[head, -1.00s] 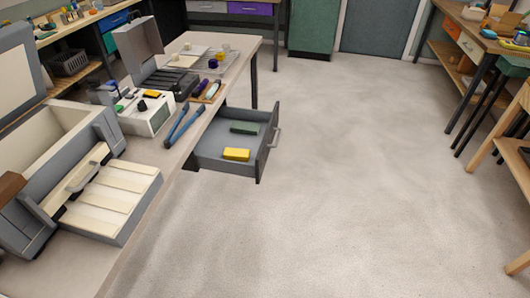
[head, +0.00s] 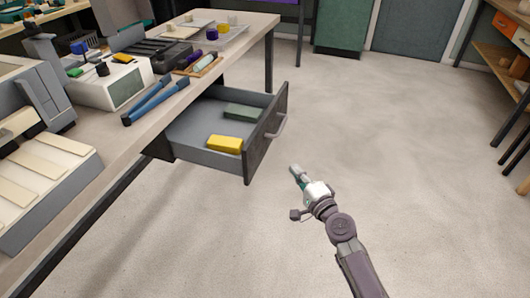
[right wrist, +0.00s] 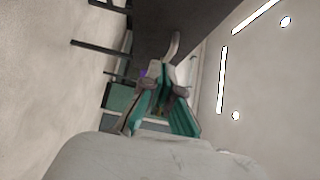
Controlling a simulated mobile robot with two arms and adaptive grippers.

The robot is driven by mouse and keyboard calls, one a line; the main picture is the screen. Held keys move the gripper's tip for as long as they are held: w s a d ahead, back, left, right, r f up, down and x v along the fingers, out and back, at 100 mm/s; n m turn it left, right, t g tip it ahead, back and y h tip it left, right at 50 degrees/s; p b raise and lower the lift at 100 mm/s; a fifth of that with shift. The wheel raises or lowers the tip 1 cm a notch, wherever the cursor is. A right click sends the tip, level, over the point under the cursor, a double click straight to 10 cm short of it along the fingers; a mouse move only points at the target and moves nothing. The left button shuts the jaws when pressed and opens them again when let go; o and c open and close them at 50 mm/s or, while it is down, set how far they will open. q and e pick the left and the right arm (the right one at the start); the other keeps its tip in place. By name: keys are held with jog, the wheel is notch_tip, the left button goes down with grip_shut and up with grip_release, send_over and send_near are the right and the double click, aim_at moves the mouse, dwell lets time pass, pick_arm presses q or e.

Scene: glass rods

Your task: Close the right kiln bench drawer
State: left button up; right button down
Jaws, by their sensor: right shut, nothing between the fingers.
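The kiln bench drawer (head: 265,135) stands pulled open from under the bench, with a grey tray, a dark front and a metal handle (head: 276,126). A yellow block (head: 225,144) and a dark green block (head: 243,111) lie inside it. My right gripper (head: 297,171) is shut and empty, in front of the drawer and to the right of its front, apart from it in the head view. In the right wrist view the gripper's teal fingers (right wrist: 163,78) show, with a dark panel (right wrist: 185,18) and a curved handle-like piece (right wrist: 174,45) beyond them. My left gripper is out of view.
The bench top (head: 118,136) carries blue-handled tongs (head: 153,100), a white device (head: 112,84) and trays. Open floor (head: 400,140) lies right of the drawer. A wooden shelf unit (head: 500,55) stands at the far right.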

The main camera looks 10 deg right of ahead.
send_near(264, 143)
jog(key=w+d, duration=0.2)
jog(key=w, duration=0.2)
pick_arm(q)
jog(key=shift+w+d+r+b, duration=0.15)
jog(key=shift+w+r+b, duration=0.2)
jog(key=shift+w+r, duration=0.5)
pick_arm(e)
jog(key=shift+w+a+f, duration=0.2)
jog(key=shift+w+a, duration=1)
jog(key=shift+a, duration=0.25)
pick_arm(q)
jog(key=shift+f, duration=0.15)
